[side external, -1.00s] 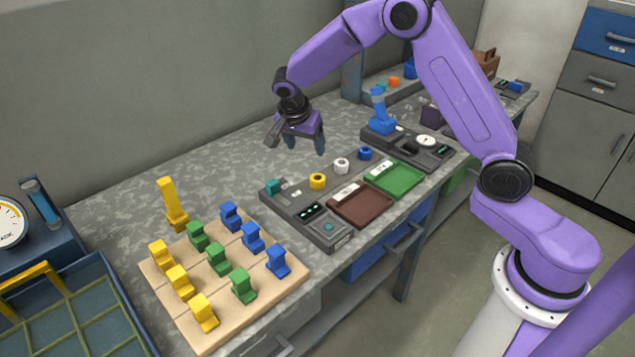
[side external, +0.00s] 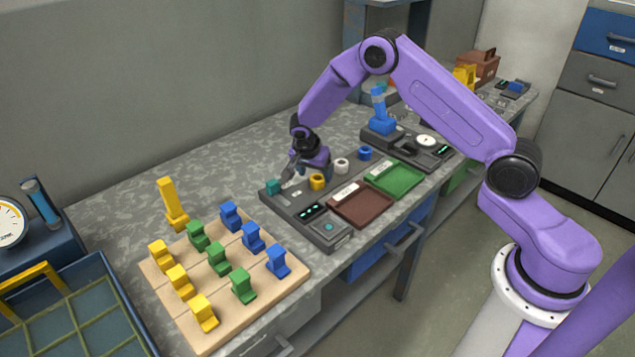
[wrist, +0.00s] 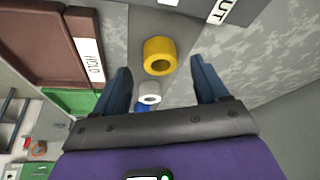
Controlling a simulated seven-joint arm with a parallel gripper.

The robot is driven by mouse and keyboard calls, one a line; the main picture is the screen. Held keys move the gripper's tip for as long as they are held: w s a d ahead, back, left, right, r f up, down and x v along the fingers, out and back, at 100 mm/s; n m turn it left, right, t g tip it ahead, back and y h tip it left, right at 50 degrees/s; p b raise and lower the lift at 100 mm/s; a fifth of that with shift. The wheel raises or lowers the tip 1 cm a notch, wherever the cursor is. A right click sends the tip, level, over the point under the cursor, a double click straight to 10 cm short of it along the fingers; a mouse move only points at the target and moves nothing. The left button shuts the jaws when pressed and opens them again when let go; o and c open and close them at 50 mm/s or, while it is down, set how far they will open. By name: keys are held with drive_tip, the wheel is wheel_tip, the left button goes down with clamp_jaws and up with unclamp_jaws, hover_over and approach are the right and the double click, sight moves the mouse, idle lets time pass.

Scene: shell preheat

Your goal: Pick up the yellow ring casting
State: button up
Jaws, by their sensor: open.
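The yellow ring casting (side external: 318,181) stands on the dark grey fixture, at the near end of a short row with a white ring (side external: 341,166) and a blue ring (side external: 365,153). In the wrist view the yellow ring (wrist: 159,56) lies ahead of the fingertips, roughly centred between them, with its hole visible. My gripper (side external: 300,181) is low over the fixture, just left of the yellow ring in the side view. In the wrist view my gripper (wrist: 163,75) has its two blue fingers spread wide with nothing held. Contact with the ring is not visible.
A brown tray (side external: 362,207) and a green tray (side external: 396,179) lie right of the ring row. A teal block (side external: 272,187) sits at the fixture's left end. A wooden board (side external: 290,292) holds several coloured castings at front left. A blue-handled tool (side external: 380,112) stands behind.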

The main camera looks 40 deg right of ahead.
sight(316, 176)
drive_tip(key=shift+x, duration=1.7)
drive_tip(key=c, duration=1.2)
drive_tip(key=shift+r, duration=0.15)
